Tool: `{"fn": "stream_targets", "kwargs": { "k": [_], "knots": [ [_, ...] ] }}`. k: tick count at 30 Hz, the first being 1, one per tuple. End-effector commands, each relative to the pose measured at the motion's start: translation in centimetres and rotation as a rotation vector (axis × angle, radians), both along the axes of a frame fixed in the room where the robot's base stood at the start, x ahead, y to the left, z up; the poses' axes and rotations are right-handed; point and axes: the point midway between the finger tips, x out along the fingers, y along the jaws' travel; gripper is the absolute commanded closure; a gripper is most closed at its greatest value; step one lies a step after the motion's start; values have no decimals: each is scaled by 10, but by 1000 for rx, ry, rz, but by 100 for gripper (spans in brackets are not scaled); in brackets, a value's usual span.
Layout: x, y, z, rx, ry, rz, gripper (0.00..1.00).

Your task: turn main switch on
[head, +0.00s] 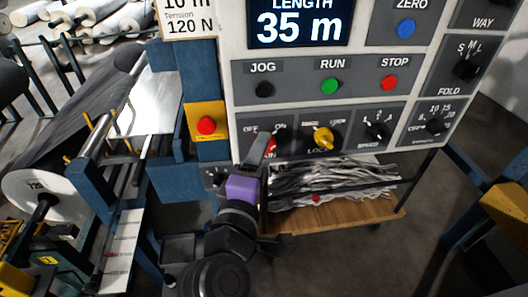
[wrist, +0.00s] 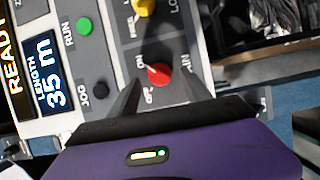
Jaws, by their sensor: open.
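The main switch is a red rotary knob (wrist: 159,74) on the control panel, with ON and OFF labels beside it. In the wrist view a pale mark on the knob seems to point towards the ON label; its exact angle is hard to tell. In the head view the switch (head: 271,146) is partly hidden behind my gripper (head: 262,147). In the wrist view my gripper (wrist: 160,76) is open, with one dark finger on each side of the knob. I cannot tell whether the fingers touch it.
A yellow LOCK knob (head: 322,138) sits right of the main switch, with black SPEED (head: 377,132) and FOLD (head: 466,67) knobs further right. Black JOG (head: 264,89), green RUN (head: 330,86) and red STOP (head: 390,83) buttons are above. A red button on yellow (head: 206,125) is left.

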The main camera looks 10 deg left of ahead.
Motion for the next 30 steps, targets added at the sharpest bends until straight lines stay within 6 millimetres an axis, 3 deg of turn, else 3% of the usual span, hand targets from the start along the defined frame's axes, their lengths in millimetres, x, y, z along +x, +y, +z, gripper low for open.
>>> {"fn": "stream_targets", "kwargs": {
  "k": [6,12,30],
  "knots": [
    [-37,5,-3,1,1,3,44],
    [-55,6,-1,0,1,0,44],
    [-57,7,0,17,-5,4,44]
  ]
}}
